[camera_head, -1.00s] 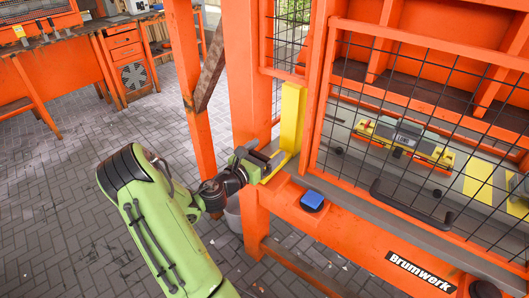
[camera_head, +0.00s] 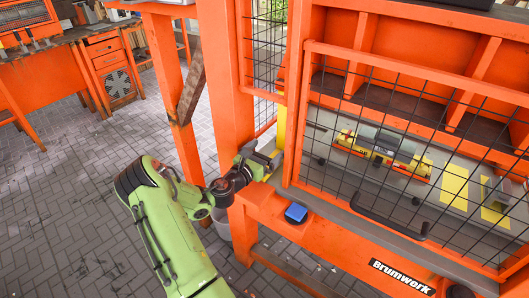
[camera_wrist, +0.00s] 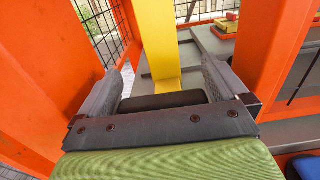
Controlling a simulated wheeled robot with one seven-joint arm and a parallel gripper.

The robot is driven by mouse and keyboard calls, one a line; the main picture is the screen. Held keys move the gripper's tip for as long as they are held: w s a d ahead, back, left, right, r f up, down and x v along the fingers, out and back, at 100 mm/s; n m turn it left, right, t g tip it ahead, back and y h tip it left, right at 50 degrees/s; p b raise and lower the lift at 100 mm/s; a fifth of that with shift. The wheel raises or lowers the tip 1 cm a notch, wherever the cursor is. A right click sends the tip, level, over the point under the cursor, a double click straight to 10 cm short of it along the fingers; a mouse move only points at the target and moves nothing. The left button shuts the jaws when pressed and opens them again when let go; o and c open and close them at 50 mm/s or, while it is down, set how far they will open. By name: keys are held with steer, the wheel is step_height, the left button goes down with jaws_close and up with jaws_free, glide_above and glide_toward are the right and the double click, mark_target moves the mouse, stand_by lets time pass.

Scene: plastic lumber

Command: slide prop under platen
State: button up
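The prop is a yellow upright bar (camera_head: 281,130) with a flat foot; it also shows in the wrist view (camera_wrist: 160,45). In the head view its top is largely hidden behind the orange frame. My gripper (camera_head: 260,160) is at the press's left side opening. In the wrist view the fingers (camera_wrist: 165,78) flank a dark rounded bar (camera_wrist: 165,101) at the prop's foot and seem closed on its ends. The prop stands upright. An orange ribbed body (camera_head: 405,75), apparently the platen, is above the bed (camera_head: 345,190), behind the mesh gate. The prop's top contact cannot be seen.
Orange posts (camera_head: 225,75) stand close around my gripper. The mesh gate with a black handle (camera_head: 385,215) covers the front. A yellow-ended tool (camera_head: 380,150) lies on the bed. A blue button (camera_head: 296,213) sits on the front beam. Floor to the left is clear.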

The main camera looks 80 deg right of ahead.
steer(key=shift+a, duration=0.1)
steer(key=p+v, duration=0.1)
steer(key=v, duration=1.4)
steer(key=shift+w+a+p, duration=0.2)
steer(key=shift+a+p, duration=0.05)
steer(key=shift+p, duration=0.1)
